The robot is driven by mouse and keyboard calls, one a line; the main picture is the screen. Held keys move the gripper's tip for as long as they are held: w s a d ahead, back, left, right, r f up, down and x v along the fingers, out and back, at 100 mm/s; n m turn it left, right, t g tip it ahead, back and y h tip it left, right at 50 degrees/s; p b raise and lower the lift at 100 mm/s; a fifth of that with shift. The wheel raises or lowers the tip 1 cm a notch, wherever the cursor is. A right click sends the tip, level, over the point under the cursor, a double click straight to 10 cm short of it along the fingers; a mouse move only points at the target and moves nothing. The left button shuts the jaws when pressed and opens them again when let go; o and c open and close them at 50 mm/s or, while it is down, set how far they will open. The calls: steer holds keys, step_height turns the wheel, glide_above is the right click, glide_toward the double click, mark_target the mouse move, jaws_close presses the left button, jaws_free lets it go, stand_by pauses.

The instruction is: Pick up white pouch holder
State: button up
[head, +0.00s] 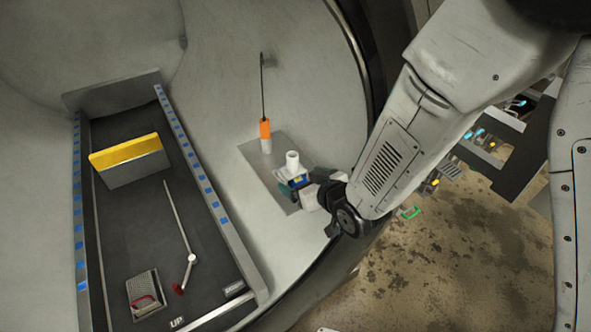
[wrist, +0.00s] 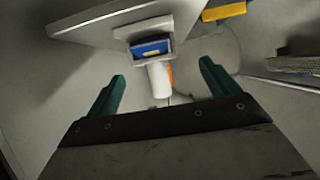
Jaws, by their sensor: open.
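A white upright tube (head: 292,160), which looks like the white pouch holder, stands on a grey plate (head: 254,153) on the curved chamber wall. A small blue block (head: 299,181) shows at its base. In the wrist view the white tube (wrist: 159,82) lies between the two green fingers of my gripper (wrist: 162,72), with visible gaps on both sides.
An orange cylinder (head: 265,130) with a thin black rod stands just behind the tube. At left, a dark tray (head: 130,220) with blue-marked rails holds a yellow-topped block (head: 130,160), a hinged rod and a grey pad. The chamber's round rim (head: 352,50) runs near my arm.

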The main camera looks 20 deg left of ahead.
mark_target(296, 173)
steer(key=x, duration=0.7)
steer(key=shift+w+d, duration=0.15)
steer(key=shift+w, duration=0.3)
steer(key=c, duration=1.2)
steer(key=shift+r, duration=0.1)
